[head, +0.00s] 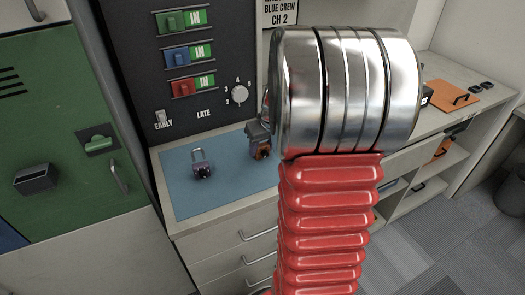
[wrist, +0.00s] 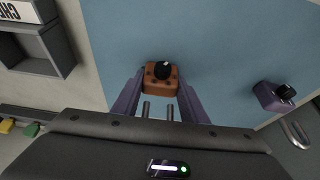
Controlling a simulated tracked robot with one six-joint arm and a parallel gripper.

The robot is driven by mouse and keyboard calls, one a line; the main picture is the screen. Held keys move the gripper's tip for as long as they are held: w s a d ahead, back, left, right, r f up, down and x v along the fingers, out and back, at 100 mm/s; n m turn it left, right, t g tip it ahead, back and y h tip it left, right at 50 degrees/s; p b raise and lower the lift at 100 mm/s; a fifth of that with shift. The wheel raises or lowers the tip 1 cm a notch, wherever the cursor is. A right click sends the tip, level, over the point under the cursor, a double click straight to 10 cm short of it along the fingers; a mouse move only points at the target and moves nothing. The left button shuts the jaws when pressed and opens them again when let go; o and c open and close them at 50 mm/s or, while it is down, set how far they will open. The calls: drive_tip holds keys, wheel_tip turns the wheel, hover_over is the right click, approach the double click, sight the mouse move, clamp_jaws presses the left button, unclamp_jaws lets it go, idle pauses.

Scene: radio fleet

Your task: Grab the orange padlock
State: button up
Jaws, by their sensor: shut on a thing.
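The orange padlock (head: 262,150) is at the right part of the blue mat in the head view, partly hidden by my gripper (head: 258,135). In the wrist view the orange padlock (wrist: 158,88) sits between my two fingers, with a black dial on its face and its metal shackle toward my palm. My gripper is shut on it. I cannot tell whether it touches the mat or is just above it.
A purple padlock (head: 203,171) with a raised shackle lies on the blue mat (head: 190,198), left of my gripper. A black panel (head: 135,80) with coloured switches rises behind. An orange clipboard (head: 452,95) lies on the counter at right. My own arm hides the middle.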

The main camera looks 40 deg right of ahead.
drive_tip(key=shift+r, duration=0.1)
drive_tip(key=shift+c, duration=0.2)
wheel_tip(320, 180, up, 10)
drive_tip(key=shift+f, duration=0.1)
idle(0.4)
idle(0.5)
